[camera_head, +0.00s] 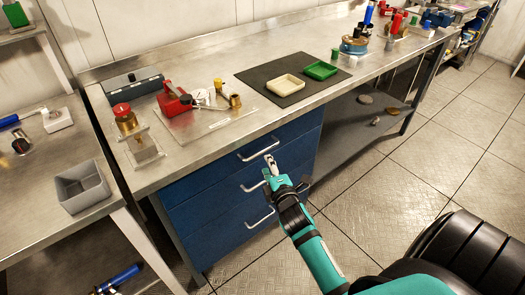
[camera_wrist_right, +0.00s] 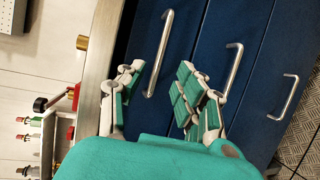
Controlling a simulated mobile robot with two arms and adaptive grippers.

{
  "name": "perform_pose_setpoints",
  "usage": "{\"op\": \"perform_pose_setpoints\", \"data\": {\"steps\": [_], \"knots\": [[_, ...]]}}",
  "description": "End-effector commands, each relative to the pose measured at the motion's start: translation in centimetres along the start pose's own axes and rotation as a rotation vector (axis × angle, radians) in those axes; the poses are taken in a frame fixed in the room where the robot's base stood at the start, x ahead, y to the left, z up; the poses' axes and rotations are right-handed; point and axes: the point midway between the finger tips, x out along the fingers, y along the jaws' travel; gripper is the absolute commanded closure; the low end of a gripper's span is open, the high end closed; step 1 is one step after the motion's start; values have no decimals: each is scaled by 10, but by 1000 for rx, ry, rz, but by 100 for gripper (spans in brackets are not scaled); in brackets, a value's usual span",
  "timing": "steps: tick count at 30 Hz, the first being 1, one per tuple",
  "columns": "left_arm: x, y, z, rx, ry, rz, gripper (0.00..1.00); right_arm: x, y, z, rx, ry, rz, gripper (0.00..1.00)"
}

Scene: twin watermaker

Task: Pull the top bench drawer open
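The blue top bench drawer (camera_head: 232,152) is shut, flush with the two drawers below it. Its silver bar handle (camera_head: 258,149) shows on its front; in the right wrist view the handle (camera_wrist_right: 151,84) lies ahead, between the lines of the fingers. My right gripper (camera_head: 271,163) is in front of the drawers, close to the top handle's right end. In the right wrist view my right gripper (camera_wrist_right: 160,72) is open with its fingers spread, holding nothing. Whether a finger touches the handle cannot be told. My left gripper is not in view.
The middle drawer handle (camera_head: 252,187) and bottom drawer handle (camera_head: 260,217) sit just below. The metal bench top (camera_head: 210,150) overhangs the drawers, carrying a red device (camera_head: 173,100) and a dark mat (camera_head: 315,88). The tiled floor (camera_head: 370,185) to the right is clear.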

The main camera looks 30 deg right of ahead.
Motion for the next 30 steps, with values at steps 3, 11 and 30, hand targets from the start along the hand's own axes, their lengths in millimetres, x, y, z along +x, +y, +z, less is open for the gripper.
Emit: {"op": "perform_pose_setpoints", "data": {"steps": [3, 11, 30], "knots": [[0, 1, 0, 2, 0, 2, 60, 28, 1, 0, 0, -1, 2, 66], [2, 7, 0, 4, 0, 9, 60, 73, 0, 0, 2, -1, 1, 66], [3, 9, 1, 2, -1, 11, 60, 90, 0, 0, 1, 0, 0, 84]]}}
